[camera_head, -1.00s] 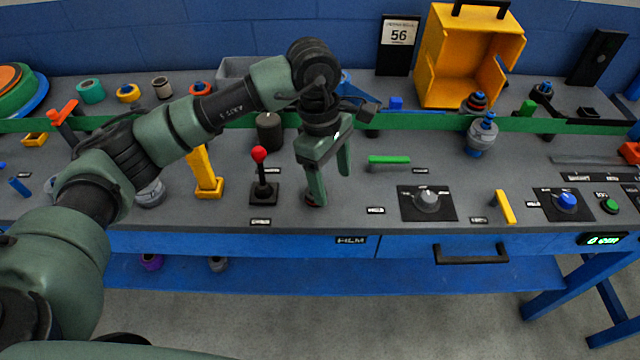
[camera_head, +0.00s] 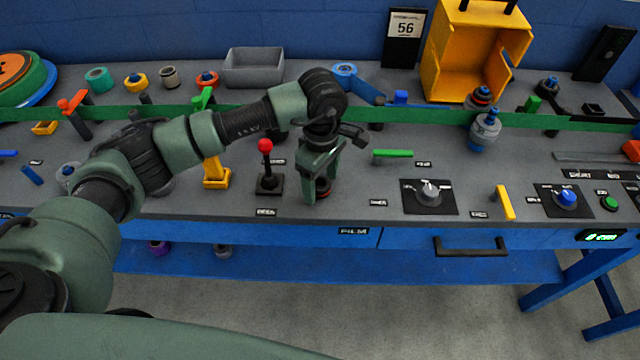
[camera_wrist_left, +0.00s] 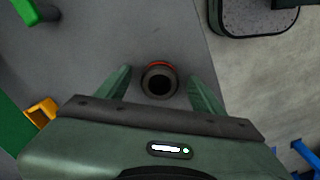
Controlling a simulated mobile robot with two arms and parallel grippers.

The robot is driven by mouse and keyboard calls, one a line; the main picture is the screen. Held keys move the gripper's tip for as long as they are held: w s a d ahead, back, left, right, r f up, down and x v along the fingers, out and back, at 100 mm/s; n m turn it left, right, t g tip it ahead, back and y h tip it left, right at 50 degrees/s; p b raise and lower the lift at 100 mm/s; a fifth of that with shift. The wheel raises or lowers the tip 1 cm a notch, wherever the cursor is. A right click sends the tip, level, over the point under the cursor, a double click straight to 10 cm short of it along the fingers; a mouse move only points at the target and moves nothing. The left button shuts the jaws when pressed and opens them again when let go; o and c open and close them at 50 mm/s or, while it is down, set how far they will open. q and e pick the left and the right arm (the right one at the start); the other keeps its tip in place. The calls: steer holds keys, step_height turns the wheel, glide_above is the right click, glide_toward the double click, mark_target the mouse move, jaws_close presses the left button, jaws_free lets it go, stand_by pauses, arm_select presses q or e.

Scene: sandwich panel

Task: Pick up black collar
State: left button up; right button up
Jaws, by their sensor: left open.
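A dark, round, hollow collar (camera_wrist_left: 159,84) with a red band at its far edge stands on the grey bench top in the left wrist view. I take it for the black collar. My left gripper (camera_wrist_left: 160,76) is open, with one finger on each side of the collar and visible gaps between. In the head view my left gripper (camera_head: 318,188) points down at the bench, right of the red-knobbed lever. There the fingers mostly hide the collar, and only a reddish edge (camera_head: 323,194) shows between them. My right gripper is not in view.
The red-knobbed lever (camera_head: 266,147) and a yellow upright handle (camera_head: 215,172) stand left of the gripper. A green bar handle (camera_head: 393,154) and a dial panel (camera_head: 429,197) lie to the right. A green strip (camera_head: 440,117) crosses behind. The bench's front edge is close.

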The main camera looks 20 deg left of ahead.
arm_select(q)
jaws_close()
steer(key=shift+r, duration=0.15)
step_height(320, 180, up, 20)
steer(key=b, duration=0.2)
steer(key=shift+b, duration=0.3)
